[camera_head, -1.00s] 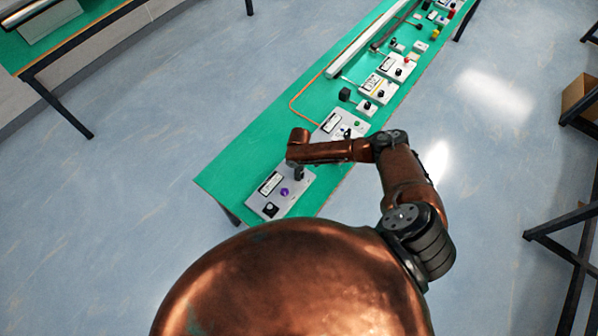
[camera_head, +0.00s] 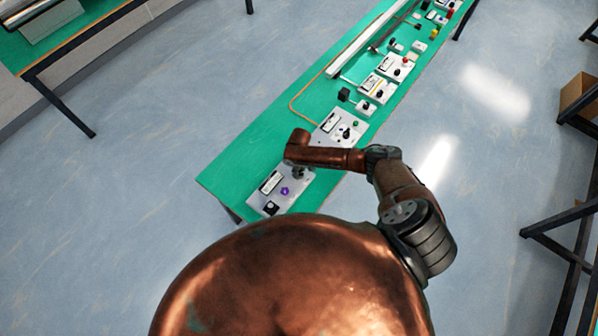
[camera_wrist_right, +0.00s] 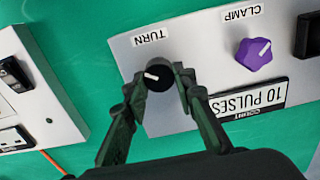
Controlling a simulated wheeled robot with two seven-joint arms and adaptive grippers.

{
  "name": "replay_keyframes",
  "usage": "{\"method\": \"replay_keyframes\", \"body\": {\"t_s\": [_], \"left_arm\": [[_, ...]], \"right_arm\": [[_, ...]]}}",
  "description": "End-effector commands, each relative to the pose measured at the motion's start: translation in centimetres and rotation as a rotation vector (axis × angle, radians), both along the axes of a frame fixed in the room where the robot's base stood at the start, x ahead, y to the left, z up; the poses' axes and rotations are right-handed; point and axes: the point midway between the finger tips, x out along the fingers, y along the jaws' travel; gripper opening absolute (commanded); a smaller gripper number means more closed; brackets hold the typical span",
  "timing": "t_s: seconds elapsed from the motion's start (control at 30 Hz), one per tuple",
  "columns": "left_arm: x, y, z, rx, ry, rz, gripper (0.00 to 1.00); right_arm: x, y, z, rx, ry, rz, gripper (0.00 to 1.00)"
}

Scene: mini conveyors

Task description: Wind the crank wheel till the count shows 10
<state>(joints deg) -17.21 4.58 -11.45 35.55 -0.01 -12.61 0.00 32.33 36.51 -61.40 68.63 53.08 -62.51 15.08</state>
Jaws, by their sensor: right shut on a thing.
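The crank wheel is a small round black knob with a white pointer mark (camera_wrist_right: 158,76), under the label TURN in the right wrist view. My right gripper (camera_wrist_right: 164,84) is shut on it, one finger on each side. The knob sits on a light grey panel (camera_wrist_right: 195,60). A black-and-white plate (camera_wrist_right: 252,101) on the panel reads, upside down, COUNT and 10 PULSES. In the head view, my right gripper (camera_head: 298,173) reaches down onto the nearest panel, and its fingers hide the wheel. My left gripper is not in view.
A purple knob (camera_wrist_right: 254,54) labelled CLAMP and a black block (camera_wrist_right: 308,35) share the panel. A second panel (camera_head: 346,122) stands just beyond on the green bench (camera_head: 225,172), with more devices further along. Bare green surface lies left of the panels.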

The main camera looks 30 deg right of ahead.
Motion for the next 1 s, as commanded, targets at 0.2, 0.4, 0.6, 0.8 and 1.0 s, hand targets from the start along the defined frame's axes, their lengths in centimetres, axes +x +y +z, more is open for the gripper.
{"method": "replay_keyframes", "body": {"t_s": [0.2,0.4,0.6,0.8,1.0], "left_arm": [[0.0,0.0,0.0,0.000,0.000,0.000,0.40],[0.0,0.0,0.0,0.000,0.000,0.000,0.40],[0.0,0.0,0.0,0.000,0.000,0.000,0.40],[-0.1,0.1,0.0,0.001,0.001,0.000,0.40],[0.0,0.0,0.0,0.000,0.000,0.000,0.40]], "right_arm": [[0.0,0.0,0.0,0.000,0.001,0.001,0.27],[0.0,0.0,0.0,0.000,0.000,0.002,0.41],[0.0,0.0,0.0,0.000,0.000,0.002,0.42],[0.0,0.0,0.7,0.000,0.000,0.003,0.42],[0.0,-0.1,3.9,0.000,-0.002,0.003,0.42]]}}
